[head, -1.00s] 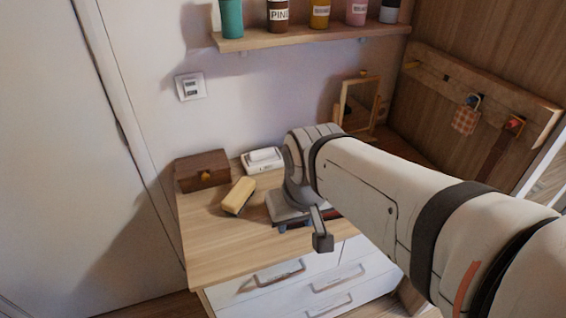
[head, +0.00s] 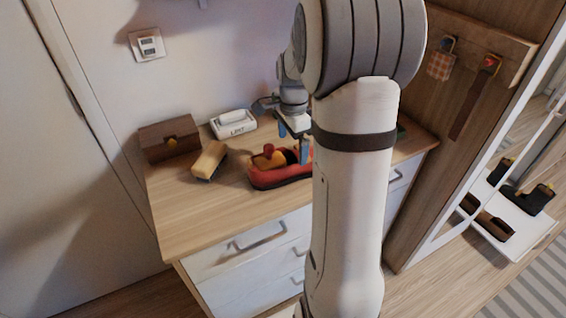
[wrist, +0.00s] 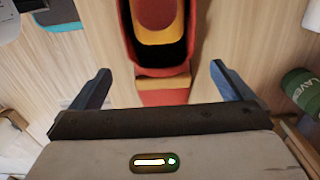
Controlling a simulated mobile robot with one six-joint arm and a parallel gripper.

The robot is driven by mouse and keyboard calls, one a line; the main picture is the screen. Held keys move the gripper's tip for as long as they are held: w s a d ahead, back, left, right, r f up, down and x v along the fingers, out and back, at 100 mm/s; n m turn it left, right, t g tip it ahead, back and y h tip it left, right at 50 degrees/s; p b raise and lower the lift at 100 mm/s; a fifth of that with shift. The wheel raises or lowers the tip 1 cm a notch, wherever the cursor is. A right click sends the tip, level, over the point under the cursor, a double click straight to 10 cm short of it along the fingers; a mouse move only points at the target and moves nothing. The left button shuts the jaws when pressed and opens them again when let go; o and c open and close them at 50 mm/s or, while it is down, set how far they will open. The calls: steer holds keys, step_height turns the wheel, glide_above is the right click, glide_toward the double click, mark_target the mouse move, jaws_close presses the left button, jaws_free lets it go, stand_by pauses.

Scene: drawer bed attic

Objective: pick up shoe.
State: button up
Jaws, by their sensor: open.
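A red shoe (head: 280,176) with an orange-yellow inside lies on the wooden top of the white dresser. In the wrist view the shoe (wrist: 158,36) runs away from me, with its near red end between my fingers. Part of it is hidden behind my arm and gripper in the head view. My gripper (head: 293,143) is open, with its blue fingers pointing down over the shoe. In the wrist view my gripper (wrist: 160,72) has one finger on each side of the shoe, with gaps and no visible contact.
A yellow brush (head: 210,159), a brown box (head: 169,138) and a white box marked LOST (head: 232,124) stand left of the shoe. The front left dresser top (head: 190,225) is clear. A green cylinder (wrist: 301,88) lies at right in the wrist view. Dark shoes (head: 535,201) sit on a low white shelf.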

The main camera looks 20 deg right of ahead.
mark_target(290, 155)
steer(key=f, duration=0.7)
steer(key=shift+a+f, duration=0.25)
steer(key=shift+f, duration=0.15)
steer(key=shift+c, duration=0.3)
steer(key=shift+w, duration=0.1)
steer(key=c, duration=1.1)
